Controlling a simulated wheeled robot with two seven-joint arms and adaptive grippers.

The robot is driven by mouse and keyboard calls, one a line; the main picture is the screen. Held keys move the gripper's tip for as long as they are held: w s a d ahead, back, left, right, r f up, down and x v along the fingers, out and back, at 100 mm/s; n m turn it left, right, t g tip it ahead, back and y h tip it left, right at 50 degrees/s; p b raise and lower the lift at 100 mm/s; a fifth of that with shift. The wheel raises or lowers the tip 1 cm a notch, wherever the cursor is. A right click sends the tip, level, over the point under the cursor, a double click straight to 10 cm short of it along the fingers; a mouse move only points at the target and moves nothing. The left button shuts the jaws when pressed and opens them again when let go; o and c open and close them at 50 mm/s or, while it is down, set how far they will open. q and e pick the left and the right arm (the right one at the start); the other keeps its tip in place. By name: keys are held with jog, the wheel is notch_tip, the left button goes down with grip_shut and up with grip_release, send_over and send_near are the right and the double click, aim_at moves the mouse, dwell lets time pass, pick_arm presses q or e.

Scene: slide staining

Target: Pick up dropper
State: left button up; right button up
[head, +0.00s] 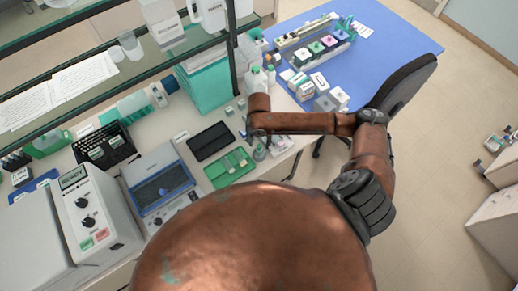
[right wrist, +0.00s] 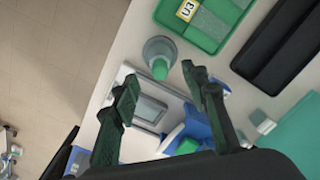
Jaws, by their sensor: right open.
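A small greyish, clear bottle with a green top (right wrist: 160,58), which looks like the dropper, stands upright on the white bench beside the green tray (right wrist: 212,32). It seems to show in the head view (head: 259,153), just right of the green tray (head: 229,168). My right gripper (head: 258,136) is over the bench edge near it, its fingers mostly hidden by the wrist. In the right wrist view my right gripper (right wrist: 157,92) is open and empty, with the bottle beyond and between the fingertips, apart from both. My left gripper is out of view.
A black tray (head: 210,141) lies behind the green one. A blue-windowed device (head: 163,188) and a knobbed box (head: 90,215) stand left. White boxes (head: 326,103) and bottles (head: 255,80) crowd the back. A chair (head: 400,90) stands right. A glass shelf (head: 110,70) overhangs the bench.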

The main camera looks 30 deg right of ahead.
aim_at(259, 146)
notch_tip(259, 146, down, 4)
jog(key=shift+f+p, duration=0.15)
jog(key=shift+p, duration=0.15)
jog(key=shift+c, duration=0.2)
jog(key=c, duration=0.8)
